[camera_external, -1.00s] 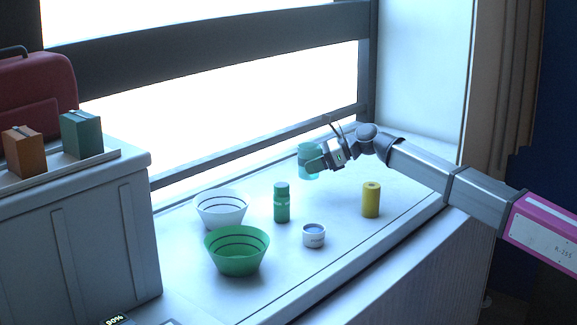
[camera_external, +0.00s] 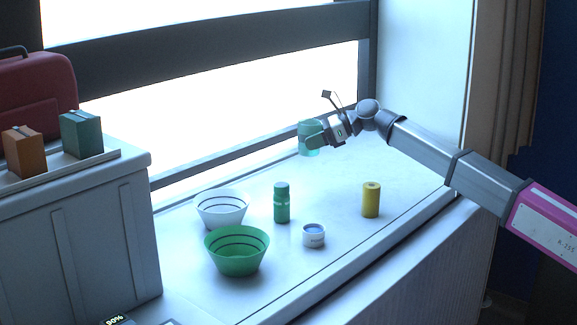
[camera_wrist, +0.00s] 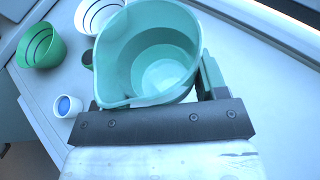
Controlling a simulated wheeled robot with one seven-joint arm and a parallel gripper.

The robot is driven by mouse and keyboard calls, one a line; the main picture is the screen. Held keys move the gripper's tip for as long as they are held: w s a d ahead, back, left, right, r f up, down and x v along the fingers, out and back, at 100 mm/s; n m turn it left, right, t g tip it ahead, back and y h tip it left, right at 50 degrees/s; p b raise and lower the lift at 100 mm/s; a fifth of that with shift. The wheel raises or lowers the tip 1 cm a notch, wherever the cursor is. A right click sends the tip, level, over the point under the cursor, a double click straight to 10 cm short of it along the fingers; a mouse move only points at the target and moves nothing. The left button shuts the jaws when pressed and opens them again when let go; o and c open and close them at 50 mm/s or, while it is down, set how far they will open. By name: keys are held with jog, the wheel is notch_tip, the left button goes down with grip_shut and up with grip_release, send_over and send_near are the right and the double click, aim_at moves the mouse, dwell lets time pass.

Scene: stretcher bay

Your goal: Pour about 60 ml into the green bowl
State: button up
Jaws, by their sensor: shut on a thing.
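The green bowl (camera_external: 236,262) with dark rings inside stands at the front left of the white ledge. It also shows at the upper left of the wrist view (camera_wrist: 42,50). My gripper (camera_external: 314,141) is shut on a teal, see-through beaker (camera_external: 308,148) and holds it above the ledge, up and right of the bowl. In the wrist view the beaker (camera_wrist: 117,62) has a spout towards the lower left and looks close to upright. Clear liquid seems to lie at its bottom. One finger (camera_wrist: 211,78) shows beside the beaker; the other is hidden.
A white bowl (camera_external: 222,211) stands right behind the green bowl. A green bottle (camera_external: 281,203), a small white cup (camera_external: 313,236) and a yellow cylinder (camera_external: 371,200) stand on the ledge (camera_external: 330,200). The window bar runs along the back.

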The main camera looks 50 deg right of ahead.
jog(key=shift+r, duration=0.85)
jog(key=s+a+n+g+y, duration=0.1)
jog(key=a+n+g+y, duration=0.55)
jog(key=a, duration=2.45)
notch_tip(320, 180, down, 6)
jog(key=n+g+h, duration=0.2)
jog(key=g, duration=0.1)
jog(key=shift+s, duration=0.15)
jog(key=shift+s+a+n+h, duration=0.15)
jog(key=shift+n+h, duration=0.2)
jog(key=shift+n, duration=0.1)
jog(key=shift+s+a+f+n+t+h, duration=0.1)
jog(key=shift+s+a+n+t+h, duration=0.45)
jog(key=shift+n+t+h, duration=0.3)
jog(key=shift+s+a+r+n+t+h, duration=0.1)
jog(key=shift+s+a+n+t+h, duration=0.4)
jog(key=shift+t+h, duration=0.5)
jog(key=shift+s+a+f+n+t+h, duration=0.1)
jog(key=shift+s+a+n+t+h, duration=0.3)
jog(key=shift+s+n+t+h, duration=0.4)
